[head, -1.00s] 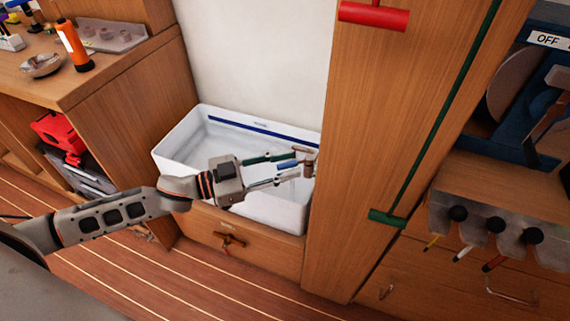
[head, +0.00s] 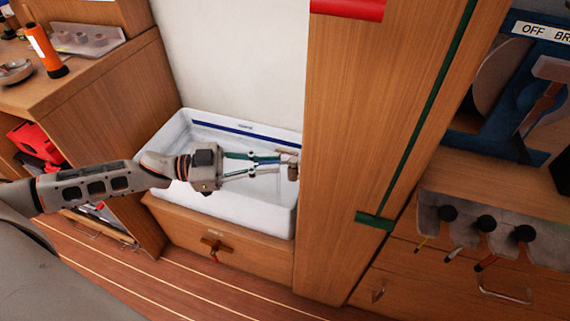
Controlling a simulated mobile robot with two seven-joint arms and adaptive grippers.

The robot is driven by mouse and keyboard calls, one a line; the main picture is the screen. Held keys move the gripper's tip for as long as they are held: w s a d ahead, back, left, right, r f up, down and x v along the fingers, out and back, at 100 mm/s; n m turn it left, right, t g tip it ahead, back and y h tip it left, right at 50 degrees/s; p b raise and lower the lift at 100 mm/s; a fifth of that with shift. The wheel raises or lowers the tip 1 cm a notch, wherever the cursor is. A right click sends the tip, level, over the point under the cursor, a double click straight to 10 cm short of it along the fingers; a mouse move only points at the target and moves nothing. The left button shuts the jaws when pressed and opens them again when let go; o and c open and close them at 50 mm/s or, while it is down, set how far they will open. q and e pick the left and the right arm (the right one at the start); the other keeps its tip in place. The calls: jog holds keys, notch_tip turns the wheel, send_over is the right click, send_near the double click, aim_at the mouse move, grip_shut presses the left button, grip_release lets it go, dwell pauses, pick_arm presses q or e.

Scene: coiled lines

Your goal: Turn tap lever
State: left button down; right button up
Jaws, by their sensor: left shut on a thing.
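A small bronze-brown tap (head: 292,168) stands at the right end of the white basin (head: 170,137), against the wooden panel. My left gripper (head: 279,164) reaches across the basin from the left, its green and grey fingers at the tap. It is shut on the tap lever, which is mostly hidden between and behind the fingertips. How far the lever is turned cannot be told. My right gripper is not in view.
A brown valve handle (head: 214,246) sits on the wooden front below the basin. The tall wooden panel (head: 345,150) stands close right of the tap. A counter (head: 90,75) holds an orange bottle (head: 46,50) on the left.

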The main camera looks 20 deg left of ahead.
pick_arm(q)
jog(key=shift+w+a+f+m+g+h+b, duration=0.2)
jog(key=shift+f+m+g+h+b, duration=0.1)
jog(key=shift+f+m+g+b, duration=0.15)
jog(key=m+g+b, duration=0.1)
jog(key=w+m+g+h+b, duration=0.1)
jog(key=g, duration=0.1)
jog(key=m+g+b, duration=0.1)
jog(key=g+b, duration=0.1)
jog(key=shift+w+a+r, duration=0.1)
jog(key=shift+w+a, duration=0.05)
jog(key=shift+w, duration=0.2)
jog(key=shift+w+r+m+g+h+b, duration=0.2)
jog(key=shift+r+m+g+h+b, duration=0.1)
jog(key=shift+m+g+b, duration=0.3)
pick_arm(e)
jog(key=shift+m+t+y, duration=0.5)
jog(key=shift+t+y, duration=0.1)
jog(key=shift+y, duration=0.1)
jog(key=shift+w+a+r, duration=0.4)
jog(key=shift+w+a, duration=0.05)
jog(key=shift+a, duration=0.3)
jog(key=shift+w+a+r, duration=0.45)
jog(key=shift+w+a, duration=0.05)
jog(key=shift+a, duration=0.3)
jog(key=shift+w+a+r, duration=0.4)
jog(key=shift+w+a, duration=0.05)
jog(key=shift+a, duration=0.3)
